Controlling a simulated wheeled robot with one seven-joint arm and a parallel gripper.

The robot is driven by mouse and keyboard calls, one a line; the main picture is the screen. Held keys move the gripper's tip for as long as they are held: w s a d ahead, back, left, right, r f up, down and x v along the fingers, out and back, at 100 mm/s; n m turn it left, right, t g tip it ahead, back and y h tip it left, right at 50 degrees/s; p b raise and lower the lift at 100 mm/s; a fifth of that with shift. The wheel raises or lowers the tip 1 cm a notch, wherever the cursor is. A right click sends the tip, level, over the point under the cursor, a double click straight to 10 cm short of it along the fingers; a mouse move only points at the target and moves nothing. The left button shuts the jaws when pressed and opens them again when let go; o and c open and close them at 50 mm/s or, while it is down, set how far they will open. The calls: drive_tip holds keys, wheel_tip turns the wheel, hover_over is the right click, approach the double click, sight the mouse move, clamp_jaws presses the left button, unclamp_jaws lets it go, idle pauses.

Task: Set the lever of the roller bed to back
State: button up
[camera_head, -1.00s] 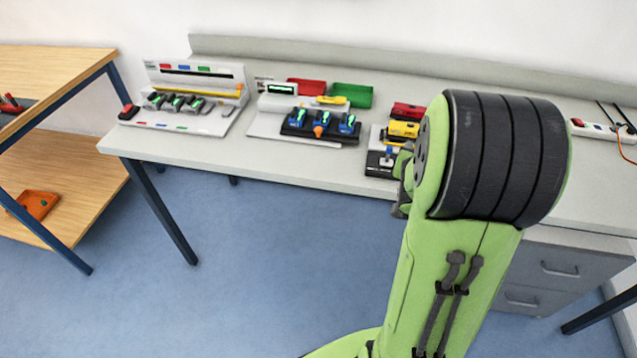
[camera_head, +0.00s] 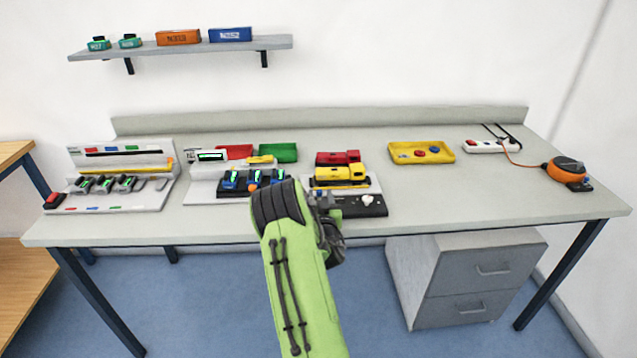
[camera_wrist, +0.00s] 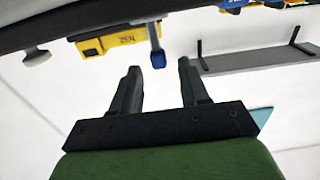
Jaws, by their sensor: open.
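The unit with a black front panel (camera_head: 352,207), which looks like the roller bed, sits at the bench's front edge with toy trucks behind the panel. A pale knob (camera_head: 367,198) is on the panel. A lever with a blue grip (camera_wrist: 158,59) shows in the wrist view, just beyond my fingertips and roughly between them in the picture. Contact is not visible. In the head view my arm and wrist cover most of the lever, so its setting is unclear. My gripper (camera_wrist: 159,77) is open, with nothing between its fingers.
A yellow truck (camera_head: 340,174) and a red truck (camera_head: 338,158) stand just behind the panel. Left of it is a unit with several blue pieces (camera_head: 230,180). A yellow tray (camera_head: 400,146) lies further right. The bench between tray and front edge is clear.

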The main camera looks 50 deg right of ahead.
sight(320, 193)
drive_tip(key=x, duration=0.3)
drive_tip(key=shift+w+d+f, duration=0.1)
drive_tip(key=shift+w+d, duration=0.05)
drive_tip(key=shift+w, duration=0.05)
clamp_jaws()
drive_tip(key=n+b, duration=0.1)
drive_tip(key=w+a+n+b, duration=0.1)
drive_tip(key=n+b, duration=0.1)
drive_tip(key=shift+w+f, duration=0.1)
drive_tip(key=shift+f, duration=0.3)
drive_tip(key=shift+w+a+n+b, duration=0.25)
drive_tip(key=shift+n+b, duration=0.2)
drive_tip(key=shift+n, duration=0.35)
drive_tip(key=shift+r+n, duration=0.1)
drive_tip(key=shift+n, duration=0.2)
